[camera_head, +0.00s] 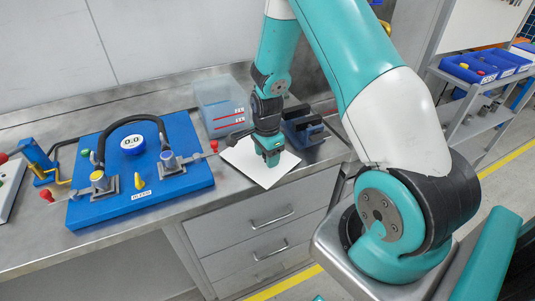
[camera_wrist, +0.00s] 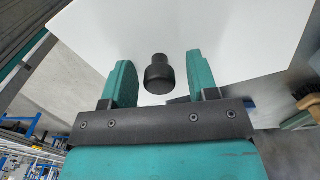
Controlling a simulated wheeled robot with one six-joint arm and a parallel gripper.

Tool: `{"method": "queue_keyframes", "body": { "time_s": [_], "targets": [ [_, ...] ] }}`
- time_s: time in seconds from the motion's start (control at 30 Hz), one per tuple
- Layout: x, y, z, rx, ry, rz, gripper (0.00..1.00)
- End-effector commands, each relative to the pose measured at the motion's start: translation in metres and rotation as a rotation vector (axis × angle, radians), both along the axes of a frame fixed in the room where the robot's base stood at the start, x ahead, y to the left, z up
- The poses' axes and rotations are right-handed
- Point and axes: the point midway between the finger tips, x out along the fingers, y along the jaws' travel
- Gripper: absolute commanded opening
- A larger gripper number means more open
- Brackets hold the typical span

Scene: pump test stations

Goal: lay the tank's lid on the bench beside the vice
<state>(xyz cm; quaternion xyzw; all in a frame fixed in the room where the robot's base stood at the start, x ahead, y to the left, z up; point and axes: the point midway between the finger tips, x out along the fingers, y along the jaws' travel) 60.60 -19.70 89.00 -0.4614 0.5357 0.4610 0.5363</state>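The tank's lid (camera_head: 251,174) is a white square plate. It appears to lie flat on the steel bench, in front of the vice (camera_head: 304,127) and close to the bench's front edge. In the wrist view the lid (camera_wrist: 240,35) has a black knob (camera_wrist: 159,75). My gripper (camera_head: 272,160) is low over the lid and hides part of it. In the wrist view its fingers (camera_wrist: 159,62) stand apart on either side of the knob, with a gap on both sides. The clear tank (camera_head: 221,104), with red marks and bluish contents, stands behind the lid, its top uncovered.
A blue pump board (camera_head: 140,205) with a black hose, gauge and valves fills the bench to the left. Drawers (camera_head: 250,221) are below the bench front. A shelf with blue bins (camera_head: 470,68) stands at the right. A brush (camera_wrist: 306,101) shows in the wrist view.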

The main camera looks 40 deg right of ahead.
Motion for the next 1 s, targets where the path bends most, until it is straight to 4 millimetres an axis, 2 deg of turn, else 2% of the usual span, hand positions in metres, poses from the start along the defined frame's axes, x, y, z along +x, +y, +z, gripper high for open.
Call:
{"method": "queue_keyframes", "body": {
  "time_s": [0.17,0.27,0.6,0.83,0.93,1.0],
  "targets": [
    [0.000,0.000,0.006,0.000,-0.001,0.000,0.54],
    [0.001,0.000,0.018,-0.001,-0.004,0.000,0.54],
    [0.001,0.000,0.090,-0.002,-0.005,0.000,0.54],
    [0.000,0.001,0.120,0.001,-0.003,0.005,0.54],
    [-0.002,0.017,0.134,0.015,-0.015,0.106,0.54],
    [-0.009,0.045,0.154,0.040,-0.042,0.294,0.54]
  ]
}}
